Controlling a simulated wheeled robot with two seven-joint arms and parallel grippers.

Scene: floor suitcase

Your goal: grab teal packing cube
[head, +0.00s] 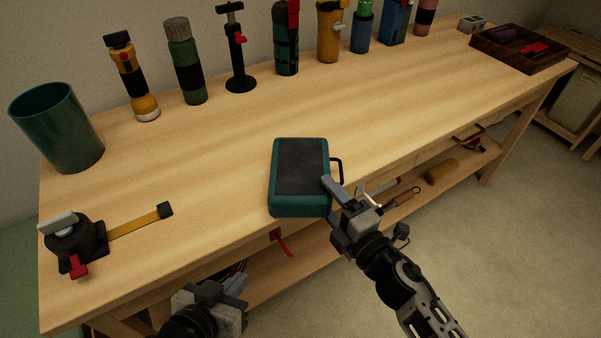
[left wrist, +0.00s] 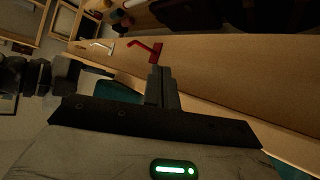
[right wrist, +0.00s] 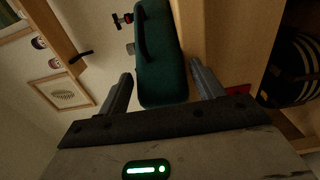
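The teal packing cube (head: 300,206), with a dark grey top panel and a black handle on its right side, lies on the wooden workbench near its front edge. My right gripper (head: 331,208) is open at the cube's front right corner. In the right wrist view the cube (right wrist: 163,80) shows between the spread fingers (right wrist: 163,88), with a visible gap to the left finger; I cannot tell whether the right one touches. My left gripper (head: 236,283) is low in front of the bench edge, away from the cube. In the left wrist view its fingers (left wrist: 163,86) are together and empty.
Several bottles and a flashlight (head: 132,80) line the back of the workbench (head: 200,150). A teal bin (head: 58,130) and a strap tool (head: 72,240) are at left, a wooden tray (head: 520,50) at far right. Red hooks (head: 283,243) hang at the front edge. The bench middle is clear.

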